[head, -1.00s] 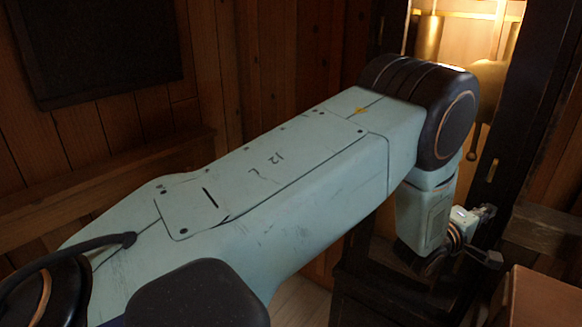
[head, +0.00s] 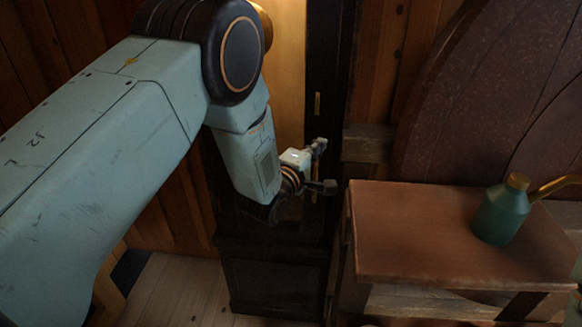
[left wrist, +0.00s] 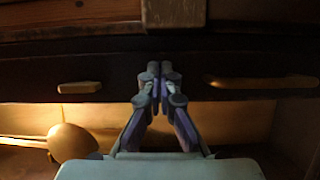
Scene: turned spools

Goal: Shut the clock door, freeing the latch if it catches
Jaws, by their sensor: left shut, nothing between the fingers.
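The tall clock stands behind my left arm in the head view, with a dark lower case (head: 277,285) and a warmly lit inside. A dark upright (head: 327,75) runs along its right side and carries a narrow brass fitting (head: 317,103). I cannot tell whether this upright is door or frame. My left gripper (head: 323,166) is in front of it. In the left wrist view the gripper (left wrist: 160,84) is shut and empty, over a dark bar with two brass fittings, one left (left wrist: 79,87) and one right (left wrist: 262,82). Contact is unclear. The latch cannot be made out.
A brass bob (left wrist: 72,142) hangs inside the clock. A brown bench (head: 420,235) with a green oil can (head: 503,210) stands to the right, close to the gripper. A large dark round panel (head: 490,90) is behind it. Pale floor (head: 180,290) shows lower left.

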